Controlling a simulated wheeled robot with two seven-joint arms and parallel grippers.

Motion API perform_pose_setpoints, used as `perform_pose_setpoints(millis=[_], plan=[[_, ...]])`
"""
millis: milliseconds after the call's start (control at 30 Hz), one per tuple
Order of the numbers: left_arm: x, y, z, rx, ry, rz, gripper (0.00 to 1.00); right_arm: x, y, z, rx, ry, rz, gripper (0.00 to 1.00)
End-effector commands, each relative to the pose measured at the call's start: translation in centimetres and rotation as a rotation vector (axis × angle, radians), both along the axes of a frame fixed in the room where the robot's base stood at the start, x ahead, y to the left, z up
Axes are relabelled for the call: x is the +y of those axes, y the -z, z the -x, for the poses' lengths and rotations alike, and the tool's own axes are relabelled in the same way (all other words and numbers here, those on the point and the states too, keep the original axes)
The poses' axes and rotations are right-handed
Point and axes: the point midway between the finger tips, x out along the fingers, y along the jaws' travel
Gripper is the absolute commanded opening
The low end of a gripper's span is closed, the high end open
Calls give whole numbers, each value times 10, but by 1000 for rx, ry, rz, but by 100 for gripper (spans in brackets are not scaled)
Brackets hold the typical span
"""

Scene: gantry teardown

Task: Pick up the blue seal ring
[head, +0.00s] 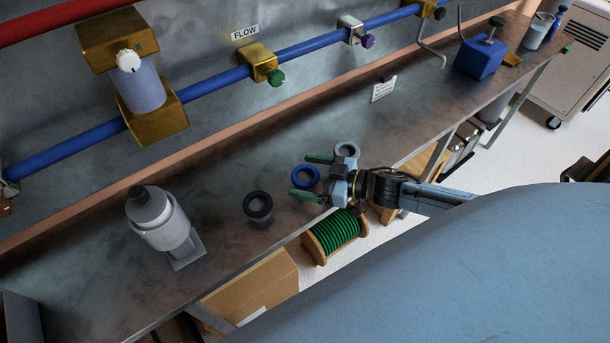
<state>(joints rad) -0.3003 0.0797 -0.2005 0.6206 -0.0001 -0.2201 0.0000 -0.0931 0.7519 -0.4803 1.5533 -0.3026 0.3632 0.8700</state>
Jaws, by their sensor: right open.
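The blue seal ring (305,176) lies on the grey metal bench (225,180), near its front edge. My right gripper (308,176) comes in from the right with its two green-tipped fingers apart. The blue ring shows between the fingers, in front of the palm. I cannot tell how high the fingers are above the bench or whether they touch the ring. My left gripper is not in the view.
A black ring (258,206) lies left of the gripper, and a grey ring (346,150) lies close beyond it. A white-grey canister (160,219) stands at the left. A blue block (479,58) sits far right. A green spool (336,233) is below the bench edge.

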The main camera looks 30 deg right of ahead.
Motion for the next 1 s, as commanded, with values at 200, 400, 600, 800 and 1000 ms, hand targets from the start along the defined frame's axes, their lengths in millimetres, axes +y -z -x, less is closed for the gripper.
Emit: perform_pose_setpoints(millis=[200,400,600,800,1000], plan=[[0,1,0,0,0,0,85,6,2,-8,0,0,0,88],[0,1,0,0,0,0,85,6,2,-7,1,0,1,80],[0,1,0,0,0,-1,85,6,2,-7,1,0,1,54],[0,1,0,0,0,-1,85,6,2,-7,1,0,1,41],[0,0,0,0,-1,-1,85,6,0,-7,-1,0,1,41]])
